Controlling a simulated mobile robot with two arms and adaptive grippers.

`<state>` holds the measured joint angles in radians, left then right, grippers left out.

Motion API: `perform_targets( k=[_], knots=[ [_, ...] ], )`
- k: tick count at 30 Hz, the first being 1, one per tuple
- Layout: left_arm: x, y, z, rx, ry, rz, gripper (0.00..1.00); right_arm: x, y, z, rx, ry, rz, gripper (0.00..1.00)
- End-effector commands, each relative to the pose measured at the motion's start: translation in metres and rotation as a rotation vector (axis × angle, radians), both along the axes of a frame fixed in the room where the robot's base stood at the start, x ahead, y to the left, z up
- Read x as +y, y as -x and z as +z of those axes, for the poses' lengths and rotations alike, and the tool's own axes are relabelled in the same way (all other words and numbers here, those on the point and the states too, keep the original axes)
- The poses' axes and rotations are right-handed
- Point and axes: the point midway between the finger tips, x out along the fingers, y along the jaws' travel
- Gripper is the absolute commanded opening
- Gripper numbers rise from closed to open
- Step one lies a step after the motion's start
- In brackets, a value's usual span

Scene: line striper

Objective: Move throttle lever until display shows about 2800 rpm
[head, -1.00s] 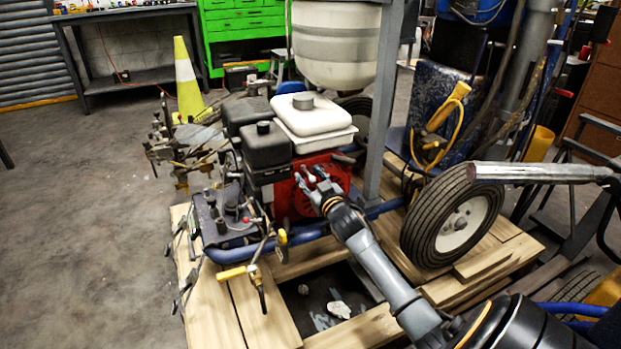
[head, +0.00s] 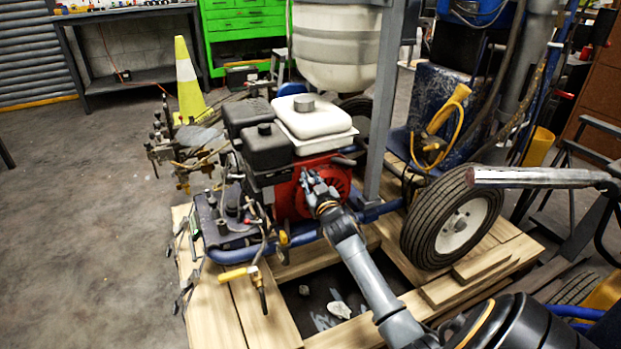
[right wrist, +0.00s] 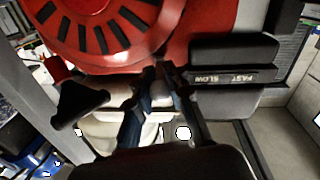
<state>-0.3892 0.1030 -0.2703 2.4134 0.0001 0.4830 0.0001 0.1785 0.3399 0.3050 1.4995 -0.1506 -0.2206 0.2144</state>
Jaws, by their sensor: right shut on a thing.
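The red engine (head: 335,174) sits on the blue-framed striper. My right gripper (head: 307,180) is at the front of the engine, its fingers close together. In the right wrist view, my right gripper (right wrist: 158,72) has its fingertips just below the red slotted engine cover (right wrist: 105,28). They are beside a dark plate (right wrist: 232,77) marked FAST and SLOW. The gripper is shut on the throttle lever, which the fingers mostly hide. I cannot see a display with an rpm reading. My left gripper is not in view.
The white tank (head: 313,120) tops the engine. A grey upright post (head: 382,110) stands just right of the engine. A wheel (head: 453,222) is right of my forearm. Wooden planks (head: 230,300) surround a dark opening below. Open floor (head: 80,220) lies to the left.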

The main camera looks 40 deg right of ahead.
Motion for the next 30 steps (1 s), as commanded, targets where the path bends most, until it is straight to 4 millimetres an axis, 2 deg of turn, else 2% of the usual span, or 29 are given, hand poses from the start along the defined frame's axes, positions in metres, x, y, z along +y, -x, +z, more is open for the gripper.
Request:
perform_targets(
  k=[6,7,10,11,19,23,26,30],
  knots=[
    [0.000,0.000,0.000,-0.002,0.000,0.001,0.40,-0.001,0.000,0.000,0.002,0.002,-0.001,0.00],
    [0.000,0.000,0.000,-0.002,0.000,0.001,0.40,-0.001,0.000,0.000,0.002,0.002,-0.001,0.20],
    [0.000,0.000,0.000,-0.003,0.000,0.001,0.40,-0.001,0.000,0.000,0.002,0.001,0.000,0.41],
    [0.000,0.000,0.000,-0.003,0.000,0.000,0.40,-0.001,0.000,0.000,0.002,0.001,0.000,0.43],
    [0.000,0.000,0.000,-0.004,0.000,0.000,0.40,0.000,0.000,0.000,0.000,0.001,0.000,0.43],
    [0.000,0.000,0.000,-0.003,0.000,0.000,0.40,0.003,0.007,-0.001,0.001,0.000,0.001,0.43],
    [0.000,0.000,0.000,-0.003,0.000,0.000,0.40,0.009,0.021,-0.002,0.002,0.000,0.002,0.43],
    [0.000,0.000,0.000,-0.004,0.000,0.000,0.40,0.021,0.049,-0.002,0.002,-0.001,0.002,0.43]
  ],
)
